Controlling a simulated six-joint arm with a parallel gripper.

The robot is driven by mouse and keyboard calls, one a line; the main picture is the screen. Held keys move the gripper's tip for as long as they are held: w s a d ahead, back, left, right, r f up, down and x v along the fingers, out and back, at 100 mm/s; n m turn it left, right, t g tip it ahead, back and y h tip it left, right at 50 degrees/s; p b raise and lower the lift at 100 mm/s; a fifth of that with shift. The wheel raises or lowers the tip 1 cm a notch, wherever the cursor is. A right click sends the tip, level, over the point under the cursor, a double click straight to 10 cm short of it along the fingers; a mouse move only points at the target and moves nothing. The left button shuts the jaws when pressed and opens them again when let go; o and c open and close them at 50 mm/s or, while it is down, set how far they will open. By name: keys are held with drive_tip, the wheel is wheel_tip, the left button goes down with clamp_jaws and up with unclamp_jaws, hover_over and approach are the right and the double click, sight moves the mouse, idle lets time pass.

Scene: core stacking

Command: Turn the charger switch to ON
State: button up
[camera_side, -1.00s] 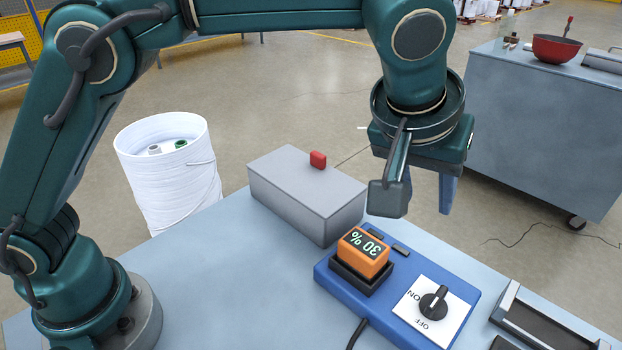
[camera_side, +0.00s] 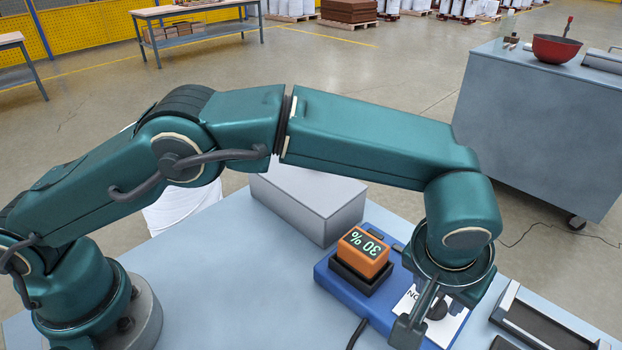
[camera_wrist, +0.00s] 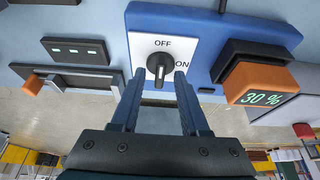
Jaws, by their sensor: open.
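The blue charger (camera_side: 345,292) lies on the table. Its white switch plate (camera_wrist: 177,48) is marked OFF and ON. The black switch knob (camera_wrist: 160,65) has its handle in line with the OFF label in the wrist view; I cannot tell which end is the pointer. My gripper (camera_wrist: 160,75) is open above the plate, with one fingertip on either side of the knob's handle; contact is not clear. In the side view the knob is mostly hidden behind my gripper. An orange battery block (camera_side: 362,252) reading 30 % sits in the charger's black socket; it also shows in the wrist view (camera_wrist: 258,84).
A grey box (camera_side: 305,205) stands behind the charger. A dark tray with metal rails (camera_side: 550,325) lies to the right. A black cable (camera_side: 357,333) runs off the charger's front. The table left of the charger is clear.

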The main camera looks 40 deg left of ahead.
clamp_jaws()
drive_tip(key=shift+m, duration=0.3)
drive_tip(key=m, duration=0.1)
drive_tip(key=m+h, duration=0.1)
drive_tip(key=m, duration=0.1)
drive_tip(key=shift+a+m+h, duration=0.2)
drive_tip(key=shift+m+h, duration=0.1)
drive_tip(key=m, duration=0.2)
drive_tip(key=m+g+h, duration=0.1)
drive_tip(key=m, duration=0.2)
drive_tip(key=shift+w+a+g+h, duration=0.1)
drive_tip(key=shift+g+h, duration=0.2)
drive_tip(key=m, duration=0.2)
drive_tip(key=m+g+h, duration=0.1)
drive_tip(key=m, duration=0.1)
drive_tip(key=shift+w+m+g, duration=0.1)
drive_tip(key=shift+m+g, duration=0.2)
drive_tip(key=shift+m, duration=0.1)
drive_tip(key=shift+w+m+g, duration=0.1)
drive_tip(key=shift+m+g, duration=0.6)
drive_tip(key=shift+m, duration=1.2)
